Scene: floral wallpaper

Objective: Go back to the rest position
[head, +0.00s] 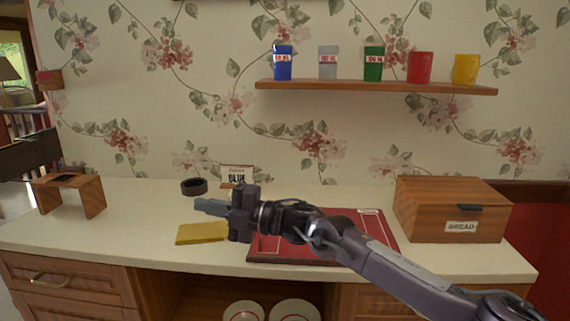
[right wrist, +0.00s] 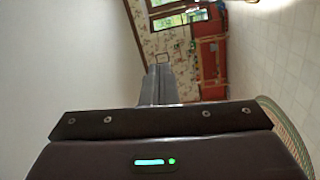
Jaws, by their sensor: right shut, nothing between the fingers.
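My right gripper (head: 210,207) reaches in from the lower right in the head view and hangs above the white counter (head: 135,225), pointing left. Its fingers are shut with nothing between them. The shut fingers also show in the right wrist view (right wrist: 161,84), with a room and a window beyond. A yellow cloth or sponge (head: 202,234) lies on the counter just below and in front of the gripper. My right forearm partly covers a red mat (head: 375,247). My left gripper is in neither view.
A wooden bread box (head: 452,208) stands at the right of the counter. A small wooden stand (head: 70,192) is at the left. A dark ring (head: 194,187) and a card reading "BLUE" (head: 237,172) sit behind the gripper. A wall shelf (head: 376,88) holds several coloured cups.

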